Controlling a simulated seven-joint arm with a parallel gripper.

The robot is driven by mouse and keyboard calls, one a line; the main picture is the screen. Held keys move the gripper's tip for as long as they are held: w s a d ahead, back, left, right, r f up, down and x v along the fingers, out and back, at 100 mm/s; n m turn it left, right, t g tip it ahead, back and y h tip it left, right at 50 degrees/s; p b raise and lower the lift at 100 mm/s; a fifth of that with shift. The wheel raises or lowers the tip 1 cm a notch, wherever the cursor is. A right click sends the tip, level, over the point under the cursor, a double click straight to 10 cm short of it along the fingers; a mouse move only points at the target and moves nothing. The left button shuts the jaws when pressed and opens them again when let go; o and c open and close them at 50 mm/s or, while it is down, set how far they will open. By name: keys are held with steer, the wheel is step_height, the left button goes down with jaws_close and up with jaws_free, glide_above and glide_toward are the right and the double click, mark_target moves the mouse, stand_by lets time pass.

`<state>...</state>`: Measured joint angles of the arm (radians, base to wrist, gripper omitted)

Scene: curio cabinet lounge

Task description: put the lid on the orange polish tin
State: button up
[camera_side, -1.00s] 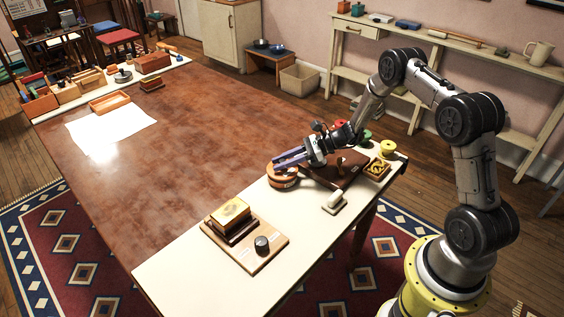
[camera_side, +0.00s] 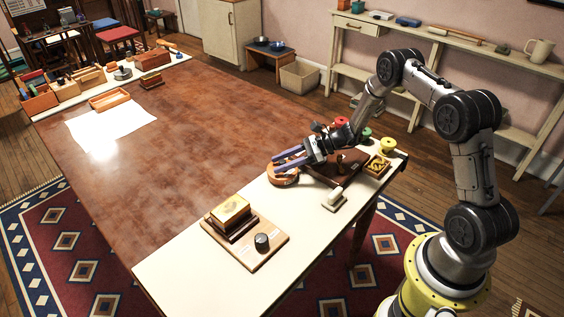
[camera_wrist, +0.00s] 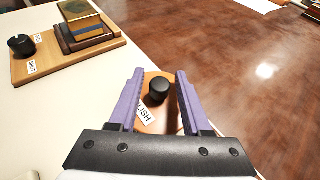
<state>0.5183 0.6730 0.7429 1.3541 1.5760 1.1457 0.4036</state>
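A round orange tin (camera_side: 284,178) stands on the pale strip of the table, just under my gripper (camera_side: 277,162). In the wrist view, my gripper (camera_wrist: 160,72) is open, with its purple fingers on either side of a black knob (camera_wrist: 158,88). The fingers stand apart from the knob. I cannot tell whether the knob belongs to a separate lid resting on the tin. The gripper hides part of the tin in the side view.
A wooden board (camera_side: 258,262) holds a yellow-topped block (camera_side: 230,210) and a black knob (camera_side: 262,242) to the left. A brown rack (camera_side: 330,178), a pale-handled block (camera_side: 334,200) and colored spools (camera_side: 387,146) crowd near my gripper. The brown tabletop (camera_side: 190,130) is mostly clear.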

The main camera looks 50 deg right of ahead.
steer(key=shift+o, duration=0.8)
steer(key=v, duration=1.4)
steer(key=shift+a, duration=0.1)
